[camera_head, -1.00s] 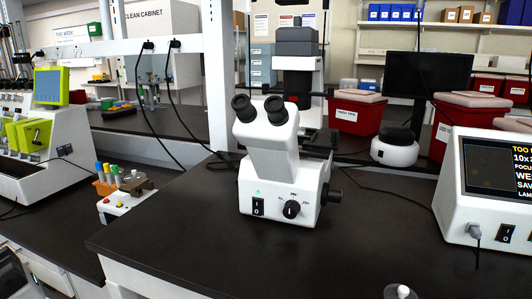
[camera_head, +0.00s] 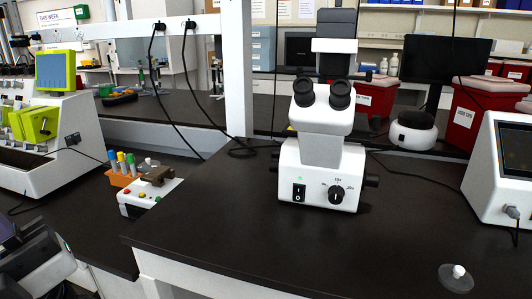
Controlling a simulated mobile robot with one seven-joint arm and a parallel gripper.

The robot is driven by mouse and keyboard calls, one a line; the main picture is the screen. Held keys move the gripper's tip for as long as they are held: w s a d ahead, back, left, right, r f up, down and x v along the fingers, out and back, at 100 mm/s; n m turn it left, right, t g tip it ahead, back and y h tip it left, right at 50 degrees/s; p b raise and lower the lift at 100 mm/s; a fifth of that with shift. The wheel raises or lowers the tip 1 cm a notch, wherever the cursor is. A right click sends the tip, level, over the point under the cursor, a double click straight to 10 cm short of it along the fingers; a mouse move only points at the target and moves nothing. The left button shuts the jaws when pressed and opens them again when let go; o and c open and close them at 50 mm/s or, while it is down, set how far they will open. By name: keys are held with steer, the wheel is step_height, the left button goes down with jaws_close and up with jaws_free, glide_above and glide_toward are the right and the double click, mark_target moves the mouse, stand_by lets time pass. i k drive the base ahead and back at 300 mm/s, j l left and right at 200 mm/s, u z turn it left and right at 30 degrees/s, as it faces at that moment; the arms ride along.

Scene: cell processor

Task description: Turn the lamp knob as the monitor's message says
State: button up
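A white microscope (camera_head: 318,170) stands upright on the black bench, with two black eyepieces on top. Its front has a black switch (camera_head: 299,193) with a small green light above it. Beside that is a round black dial (camera_head: 336,195) with small labels around it, too small to read surely. A black side knob (camera_head: 372,180) sticks out at its right. I cannot tell which is the lamp knob. The white-cased monitor (camera_head: 488,180) is cut off by the right edge; only the dark left part of its screen shows, without readable message text.
A white device with a green-framed screen (camera_head: 56,71) stands at left. A small box (camera_head: 150,198) with tubes sits nearby. A clear disc with a white knob (camera_head: 456,278) lies at front right. Red bins (camera_head: 465,118) stand behind. The bench before the microscope is clear.

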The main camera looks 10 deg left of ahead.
mark_target(275, 153)
steer(key=j+z, duration=0.15)
steer(key=j, duration=0.25)
steer(key=k+j+z, duration=0.1)
steer(key=j, duration=0.3)
steer(key=j+z, duration=0.15)
steer(key=j, duration=0.3)
steer(key=k+j+z, duration=0.1)
steer(key=j, duration=0.25)
steer(key=k+j+z, duration=0.15)
steer(key=j, duration=0.25)
steer(key=k+j+z, duration=0.1)
steer(key=j, duration=0.3)
